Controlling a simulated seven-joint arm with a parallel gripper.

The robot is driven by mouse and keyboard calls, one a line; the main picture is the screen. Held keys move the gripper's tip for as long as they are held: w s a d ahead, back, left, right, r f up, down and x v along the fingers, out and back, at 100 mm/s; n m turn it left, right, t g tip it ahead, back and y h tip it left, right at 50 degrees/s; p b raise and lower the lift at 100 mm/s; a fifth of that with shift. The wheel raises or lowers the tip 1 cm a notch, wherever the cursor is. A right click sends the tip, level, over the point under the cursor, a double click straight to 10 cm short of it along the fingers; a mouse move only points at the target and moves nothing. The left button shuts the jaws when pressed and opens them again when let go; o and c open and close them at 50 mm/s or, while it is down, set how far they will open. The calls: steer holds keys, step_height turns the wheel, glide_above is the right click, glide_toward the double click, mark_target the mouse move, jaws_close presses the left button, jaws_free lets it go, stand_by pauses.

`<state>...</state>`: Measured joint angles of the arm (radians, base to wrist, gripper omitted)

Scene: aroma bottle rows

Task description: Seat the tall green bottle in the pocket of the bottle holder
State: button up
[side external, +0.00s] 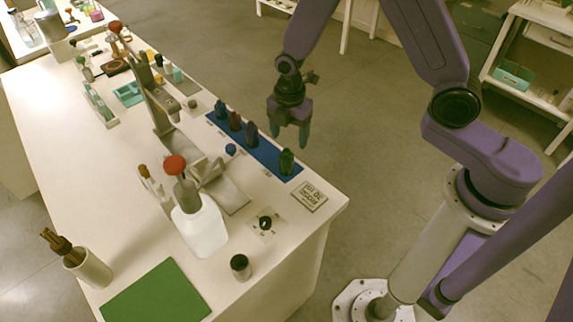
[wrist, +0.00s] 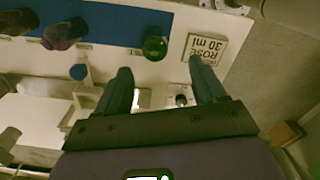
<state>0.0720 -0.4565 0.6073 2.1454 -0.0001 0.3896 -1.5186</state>
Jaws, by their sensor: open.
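The green bottle (side external: 287,161) stands upright at the near end of a blue strip (side external: 266,153) on the bench. In the wrist view the bottle (wrist: 155,44) shows from above, beyond my fingertips and between their lines. My gripper (side external: 290,130) is open and empty, hanging above and apart from the bottles; its two fingers (wrist: 160,70) also show in the wrist view. I cannot tell for certain which thing is the bottle holder; a small pale square with a dark round centre (side external: 265,223) lies nearer the front of the bench. No pocket shows clearly.
Several darker bottles, one a purple bottle (side external: 251,134), stand along the strip. A ROSE 30 ml card (side external: 310,196) lies beside the green bottle. A small blue object (side external: 231,149), a white red-topped bottle (side external: 200,225) and a dark jar (side external: 240,266) stand nearby. A green mat (side external: 157,295) is clear.

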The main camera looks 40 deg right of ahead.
mark_target(286, 158)
step_height(286, 158, down, 4)
steer(key=shift+f, duration=0.1)
steer(key=shift+w+a+f, duration=0.1)
steer(key=shift+w+f, duration=0.1)
steer(key=shift+f, duration=1.1)
steer(key=shift+w+a+f, duration=0.1)
steer(key=shift+w+f, duration=0.05)
steer(key=shift+f, duration=1.1)
steer(key=c, duration=1.2)
